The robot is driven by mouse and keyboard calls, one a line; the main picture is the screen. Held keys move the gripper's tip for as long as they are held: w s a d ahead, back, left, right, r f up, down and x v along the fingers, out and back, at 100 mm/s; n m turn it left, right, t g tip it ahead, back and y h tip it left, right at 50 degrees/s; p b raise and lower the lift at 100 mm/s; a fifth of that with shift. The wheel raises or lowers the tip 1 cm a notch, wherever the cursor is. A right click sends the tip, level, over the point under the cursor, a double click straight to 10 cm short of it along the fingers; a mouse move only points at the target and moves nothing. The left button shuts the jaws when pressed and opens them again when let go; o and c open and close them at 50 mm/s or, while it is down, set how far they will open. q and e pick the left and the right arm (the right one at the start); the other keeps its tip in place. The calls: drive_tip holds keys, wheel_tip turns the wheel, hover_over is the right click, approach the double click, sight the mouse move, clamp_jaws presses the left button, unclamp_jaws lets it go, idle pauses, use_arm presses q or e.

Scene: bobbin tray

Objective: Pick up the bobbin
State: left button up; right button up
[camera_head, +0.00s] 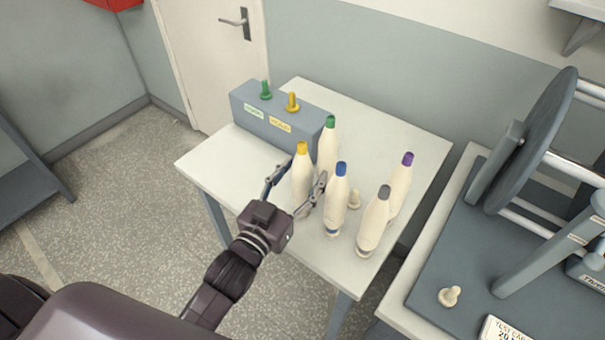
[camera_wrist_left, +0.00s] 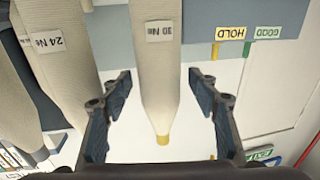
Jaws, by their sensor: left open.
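Several cream, bottle-shaped bobbins stand upright on the white table, with differently coloured tips. The yellow-tipped bobbin (camera_head: 302,178) stands at the left of the group. It also shows in the wrist view (camera_wrist_left: 158,85), upside down, with a "30 Ne" label. My left gripper (camera_head: 296,190) is open, with one finger on each side of this bobbin; in the wrist view a gap shows at both sides. The green-tipped (camera_head: 328,150), blue-tipped (camera_head: 337,205), grey-tipped (camera_head: 373,225) and purple-tipped (camera_head: 400,185) bobbins stand to its right. My right gripper is not in view.
A grey block (camera_head: 245,105) with green and yellow pegs, labelled GOOD and HOLD, stands behind the bobbins. A machine with a large grey disc (camera_head: 525,140) is at the right. The table's left end is clear.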

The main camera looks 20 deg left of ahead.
use_arm(q)
drive_tip(key=shift+w, duration=0.15)
drive_tip(key=c, duration=1.2)
drive_tip(key=shift+c, duration=0.8)
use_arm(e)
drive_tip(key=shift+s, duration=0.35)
use_arm(q)
drive_tip(key=shift+r, duration=0.15)
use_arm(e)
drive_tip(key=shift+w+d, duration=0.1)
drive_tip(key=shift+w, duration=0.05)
